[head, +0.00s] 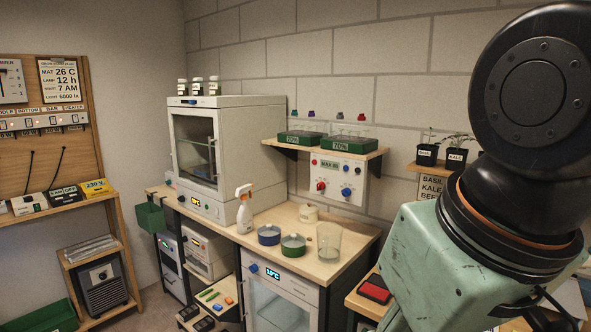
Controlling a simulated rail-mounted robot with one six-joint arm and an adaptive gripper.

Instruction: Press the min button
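No button labelled min can be read in the head view. A white wall panel (334,172) under the small shelf carries a label that seems to read MAX 85. It has a red knob or button (320,186) and blue ones (346,192), whose markings are too small to read. A red block or pad (375,289) lies on the wooden surface at lower right. My arm fills the right side of the view, and my gripper is out of view.
A white oven-like cabinet (240,125) stands on the wooden bench (210,216). A spray bottle (244,213), two round tins and a clear beaker (328,242) stand in front. A glass-door unit (280,300) is below. Potted seedlings (427,154) sit near my arm.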

